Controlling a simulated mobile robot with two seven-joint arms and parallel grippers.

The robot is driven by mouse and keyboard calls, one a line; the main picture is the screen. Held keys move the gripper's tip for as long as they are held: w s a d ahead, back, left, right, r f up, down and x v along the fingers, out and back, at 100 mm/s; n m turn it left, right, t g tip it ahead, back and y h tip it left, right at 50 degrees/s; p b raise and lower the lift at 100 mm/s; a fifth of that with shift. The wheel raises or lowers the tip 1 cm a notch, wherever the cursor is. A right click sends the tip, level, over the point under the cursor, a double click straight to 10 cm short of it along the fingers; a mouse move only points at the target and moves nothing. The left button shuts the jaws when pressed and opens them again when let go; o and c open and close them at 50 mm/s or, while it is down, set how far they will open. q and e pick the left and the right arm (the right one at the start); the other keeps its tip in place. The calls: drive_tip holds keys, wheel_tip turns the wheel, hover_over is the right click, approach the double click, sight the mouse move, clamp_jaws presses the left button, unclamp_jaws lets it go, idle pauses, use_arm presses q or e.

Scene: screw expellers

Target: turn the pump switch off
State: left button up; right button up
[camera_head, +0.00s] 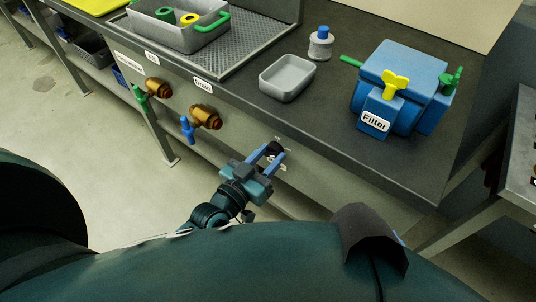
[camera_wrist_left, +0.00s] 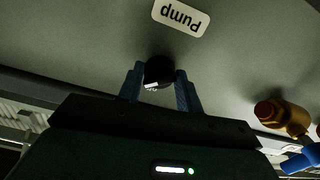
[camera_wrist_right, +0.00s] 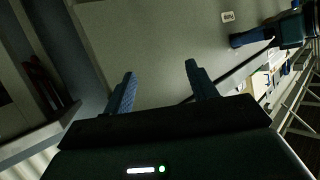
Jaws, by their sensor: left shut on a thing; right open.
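The pump switch is a black round knob (camera_head: 272,148) on the grey front panel under the counter. It also shows in the left wrist view (camera_wrist_left: 159,69), beside a white label reading "Pump" (camera_wrist_left: 181,16). A small white marking shows on the knob there. My left gripper (camera_head: 275,153) is shut on the knob, one blue finger on each side; the fingers also show in the left wrist view (camera_wrist_left: 158,80). The knob's turned position is hard to read. My right gripper (camera_wrist_right: 160,72) is open and empty in the right wrist view, with the panel beyond it.
Left along the panel are two brass valves, with a green handle (camera_head: 141,96) and a blue handle (camera_head: 187,128). On the counter (camera_head: 330,120) stand a grey tray (camera_head: 287,78), a white-and-blue part (camera_head: 320,45) and a blue filter unit (camera_head: 390,85) with a yellow knob.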

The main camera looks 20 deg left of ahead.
use_arm(q)
drive_tip(key=shift+r+n+p, duration=0.1)
drive_tip(key=shift+n+p, duration=0.2)
drive_tip(key=shift+n, duration=0.5)
drive_tip(key=n+p, duration=0.1)
drive_tip(key=n, duration=0.1)
drive_tip(key=shift+n, duration=1.3)
drive_tip(key=n, duration=0.2)
drive_tip(key=shift+n, duration=1)
use_arm(e)
drive_tip(key=shift+w+a+f+g, duration=0.35)
drive_tip(key=shift+a+f+g, duration=0.05)
drive_tip(key=shift+a, duration=0.1)
use_arm(q)
drive_tip(key=shift+n, duration=0.3)
use_arm(e)
drive_tip(key=shift+r, duration=0.15)
use_arm(q)
drive_tip(key=o, duration=1)
drive_tip(key=shift+d, duration=0.1)
use_arm(e)
drive_tip(key=shift+w, duration=0.1)
use_arm(q)
drive_tip(key=shift+s, duration=0.15)
